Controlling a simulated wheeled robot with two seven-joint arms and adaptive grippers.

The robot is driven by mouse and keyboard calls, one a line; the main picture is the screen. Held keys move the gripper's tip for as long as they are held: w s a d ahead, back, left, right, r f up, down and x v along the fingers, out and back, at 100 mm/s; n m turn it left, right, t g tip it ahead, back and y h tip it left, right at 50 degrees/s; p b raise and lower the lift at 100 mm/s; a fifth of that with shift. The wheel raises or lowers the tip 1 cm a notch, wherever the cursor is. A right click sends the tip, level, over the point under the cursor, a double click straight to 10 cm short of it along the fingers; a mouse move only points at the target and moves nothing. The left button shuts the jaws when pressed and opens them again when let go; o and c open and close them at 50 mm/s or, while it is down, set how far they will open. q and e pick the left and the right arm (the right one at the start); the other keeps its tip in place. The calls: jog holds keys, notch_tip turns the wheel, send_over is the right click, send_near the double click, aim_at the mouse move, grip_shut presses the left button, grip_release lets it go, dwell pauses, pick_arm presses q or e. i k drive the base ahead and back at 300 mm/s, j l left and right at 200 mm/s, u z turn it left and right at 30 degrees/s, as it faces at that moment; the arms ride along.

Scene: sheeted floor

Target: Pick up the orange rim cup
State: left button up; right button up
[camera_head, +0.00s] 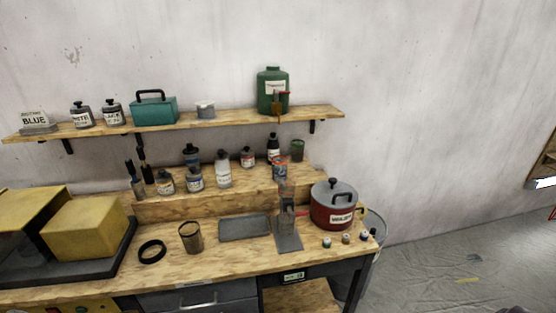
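A small cup (280,170) with an orange-red band near its top and a blue lower part stands on the raised wooden step of the workbench, right of the middle. A green can (297,150) with a brownish top stands at the back right of the step. Which of these is the orange rim cup I cannot tell for sure; the small orange-banded one looks closest. Neither of my grippers shows in the head view.
A red pot (334,206) stands right of a grey metal stand (288,233). A grey tray (244,228) and black ring (151,252) lie on the bench. Several bottles (223,170) crowd the step. A wall shelf (230,116) hangs above. Sheeted floor (450,262) at right is mostly clear.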

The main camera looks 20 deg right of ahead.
aim_at(279, 169)
jog(key=l+z, duration=0.25)
jog(key=l, duration=0.15)
jog(key=i+l+z, duration=0.2)
jog(key=l, duration=0.2)
jog(key=l+z, duration=0.25)
jog(key=l, duration=0.15)
jog(key=i+l+z, duration=0.2)
jog(key=i+l, duration=0.05)
jog(key=l, duration=0.15)
